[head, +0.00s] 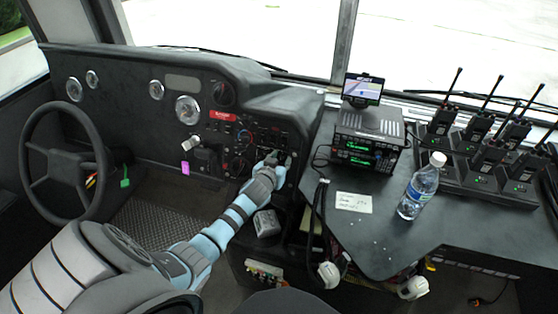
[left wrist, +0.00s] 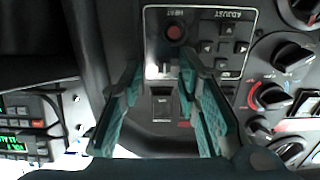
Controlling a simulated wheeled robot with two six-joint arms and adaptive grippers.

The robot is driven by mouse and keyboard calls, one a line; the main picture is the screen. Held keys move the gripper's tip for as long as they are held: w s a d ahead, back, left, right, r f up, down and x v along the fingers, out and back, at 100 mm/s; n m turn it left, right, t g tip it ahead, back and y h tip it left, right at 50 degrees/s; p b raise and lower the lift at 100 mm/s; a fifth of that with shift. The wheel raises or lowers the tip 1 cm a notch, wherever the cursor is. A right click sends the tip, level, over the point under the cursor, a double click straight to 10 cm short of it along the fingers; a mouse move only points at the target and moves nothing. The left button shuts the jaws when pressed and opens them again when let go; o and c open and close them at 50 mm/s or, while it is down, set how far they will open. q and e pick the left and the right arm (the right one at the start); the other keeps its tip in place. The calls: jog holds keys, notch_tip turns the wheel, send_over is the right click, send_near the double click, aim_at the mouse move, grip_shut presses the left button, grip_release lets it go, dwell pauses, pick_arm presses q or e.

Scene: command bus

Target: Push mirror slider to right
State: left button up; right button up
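The mirror control panel (left wrist: 205,40) is on the dark dash in the left wrist view, with an ADJUST label, arrow buttons and a round red HEAT button (left wrist: 175,32). A small pale slider (left wrist: 164,71) shows at the panel's lower edge; its exact position in its slot is hard to read. My left gripper (left wrist: 160,76) is open, its teal fingers on either side of the slider, with no clear contact visible. In the head view my left gripper (head: 275,158) reaches the dash panel and hides the slider. My right gripper is not in view.
A black rocker switch (left wrist: 162,103) sits just below the slider, between the fingers. Several round knobs (left wrist: 272,96) are to the right in the wrist view. In the head view a steering wheel (head: 62,165) is left; a radio (head: 365,145) and bottle (head: 421,188) stand right.

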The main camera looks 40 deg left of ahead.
pick_arm(q)
jog(key=v, duration=1.2)
jog(key=shift+d+f, duration=0.1)
